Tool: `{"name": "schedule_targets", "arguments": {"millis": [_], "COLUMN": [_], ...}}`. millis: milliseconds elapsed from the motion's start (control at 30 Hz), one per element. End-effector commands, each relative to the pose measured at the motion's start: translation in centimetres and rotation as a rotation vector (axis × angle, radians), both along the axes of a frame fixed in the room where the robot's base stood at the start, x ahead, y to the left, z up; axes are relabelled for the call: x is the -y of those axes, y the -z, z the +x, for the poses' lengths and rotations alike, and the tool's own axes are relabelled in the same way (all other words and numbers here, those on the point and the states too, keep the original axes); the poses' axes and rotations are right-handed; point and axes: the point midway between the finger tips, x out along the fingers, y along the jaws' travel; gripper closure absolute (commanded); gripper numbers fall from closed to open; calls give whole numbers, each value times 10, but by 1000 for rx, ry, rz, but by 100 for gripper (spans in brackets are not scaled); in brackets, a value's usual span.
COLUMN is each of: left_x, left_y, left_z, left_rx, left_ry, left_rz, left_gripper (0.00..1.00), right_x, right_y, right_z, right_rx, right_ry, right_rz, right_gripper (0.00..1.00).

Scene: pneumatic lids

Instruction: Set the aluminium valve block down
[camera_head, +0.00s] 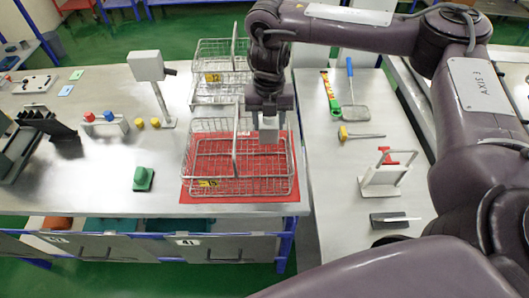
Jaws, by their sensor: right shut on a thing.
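My right gripper (269,117) points down over the right part of the front wire basket (215,189). It is shut on a small grey block, the aluminium valve block (269,134). The block hangs at the basket's right compartment, beside the wire divider. I cannot tell whether it touches the basket floor. The basket stands on a red mat (240,199) and has a yellow tag numbered 15. My left gripper is not in view.
More wire baskets (210,88) stand behind, one tagged 12. A grey box on a post (147,66) stands left of them. A green item (143,178) and a black fixture (62,130) lie further left. Tools, including a blue-handled one (350,70), lie on the right table.

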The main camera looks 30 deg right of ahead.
Motion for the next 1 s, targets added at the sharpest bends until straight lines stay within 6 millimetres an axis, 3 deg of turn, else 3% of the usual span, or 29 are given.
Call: {"name": "schedule_targets", "arguments": {"millis": [100, 333, 567, 767, 1000], "left_x": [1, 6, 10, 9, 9], "left_y": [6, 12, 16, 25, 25], "left_z": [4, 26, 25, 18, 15], "left_rx": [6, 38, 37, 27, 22], "left_ry": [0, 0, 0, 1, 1], "left_rz": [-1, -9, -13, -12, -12], "left_gripper": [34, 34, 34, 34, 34], "right_x": [-1, 0, -1, 0, 0], "right_y": [33, 79, 98, 125, 128], "right_z": [-1, -1, 0, 0, 1], "right_rx": [-5, -2, 0, 0, 3], "right_ry": [2, 1, 0, 1, 0], "right_rz": [4, 2, 1, 1, 1], "right_gripper": [95, 95, 95, 95, 95]}}
